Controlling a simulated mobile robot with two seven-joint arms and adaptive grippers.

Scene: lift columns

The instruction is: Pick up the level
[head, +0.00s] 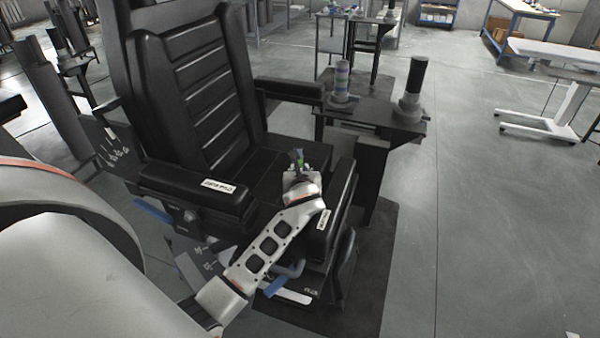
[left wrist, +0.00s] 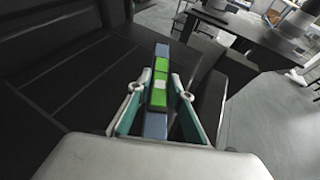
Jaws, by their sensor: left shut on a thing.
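The level (left wrist: 159,98) is a narrow bar with green faces, a pale middle and blue-grey ends. My left gripper (left wrist: 158,86) is shut on it, one finger on each side, and the bar's far end sticks out beyond the fingertips. In the head view the left gripper (head: 298,170) is above the front of the black chair's seat, between the armrests. Only a small green and dark part of the level (head: 298,158) shows there. The rest is hidden by the gripper. My right gripper is not in view.
The black padded chair (head: 195,85) has armrests on both sides of the gripper. Open grey floor (head: 490,220) lies to the right.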

